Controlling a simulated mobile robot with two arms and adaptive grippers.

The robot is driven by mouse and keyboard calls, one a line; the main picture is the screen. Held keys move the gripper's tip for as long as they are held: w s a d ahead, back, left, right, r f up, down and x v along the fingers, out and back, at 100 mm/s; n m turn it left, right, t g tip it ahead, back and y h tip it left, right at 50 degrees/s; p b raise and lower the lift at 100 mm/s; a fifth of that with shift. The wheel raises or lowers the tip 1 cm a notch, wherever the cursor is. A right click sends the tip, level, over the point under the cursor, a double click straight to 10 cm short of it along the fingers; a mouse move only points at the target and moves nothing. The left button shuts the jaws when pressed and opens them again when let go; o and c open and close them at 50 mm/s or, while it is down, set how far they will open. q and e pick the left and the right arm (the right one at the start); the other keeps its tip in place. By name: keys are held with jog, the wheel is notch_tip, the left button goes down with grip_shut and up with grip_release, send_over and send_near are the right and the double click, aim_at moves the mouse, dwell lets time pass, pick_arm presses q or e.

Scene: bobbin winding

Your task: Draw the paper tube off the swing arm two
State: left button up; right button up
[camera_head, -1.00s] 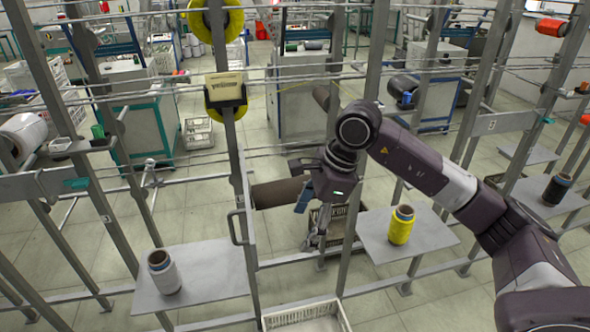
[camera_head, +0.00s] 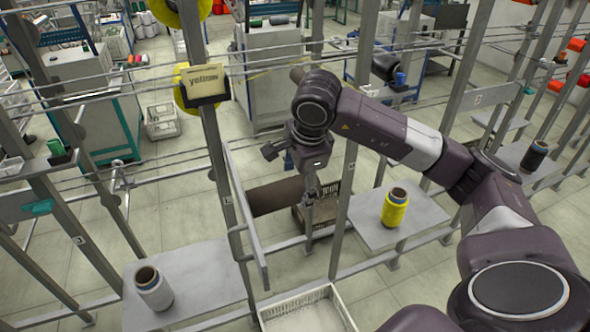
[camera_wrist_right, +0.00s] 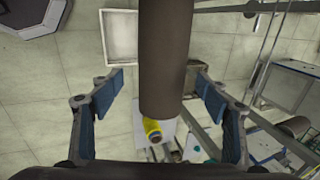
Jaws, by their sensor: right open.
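A brown paper tube (camera_head: 277,197) lies level behind the grey frame in the head view, its right end by my right gripper (camera_head: 311,203). In the right wrist view a brown tube (camera_wrist_right: 165,55) runs from the top edge to the middle, between the two blue-padded fingers of my right gripper (camera_wrist_right: 158,82). The fingers are spread, with floor showing between each finger and the tube. The tube's far end points toward a yellow bobbin (camera_wrist_right: 152,128). The swing arm itself is hidden, and I cannot read its number. My left gripper is not in view.
The yellow bobbin (camera_head: 395,207) stands on a grey shelf (camera_head: 432,216) to the right; a white bobbin (camera_head: 153,288) stands on the left shelf. A white crate (camera_head: 335,294) is on the floor. Grey uprights and thin rails stand close around my right arm. A "yellow" card (camera_head: 207,80) hangs left.

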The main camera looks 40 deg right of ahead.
jog(key=x, duration=0.3)
jog(key=shift+w+f+p, duration=0.2)
jog(key=shift+w+p, duration=0.05)
jog(key=shift+p, duration=0.15)
jog(key=shift+f, duration=0.3)
jog(key=shift+w, duration=0.1)
jog(key=c, duration=1.2)
jog(key=shift+c, duration=0.5)
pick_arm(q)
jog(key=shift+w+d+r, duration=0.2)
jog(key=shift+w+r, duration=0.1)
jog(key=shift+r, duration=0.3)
pick_arm(e)
jog(key=shift+r, duration=0.1)
jog(key=shift+r, duration=0.35)
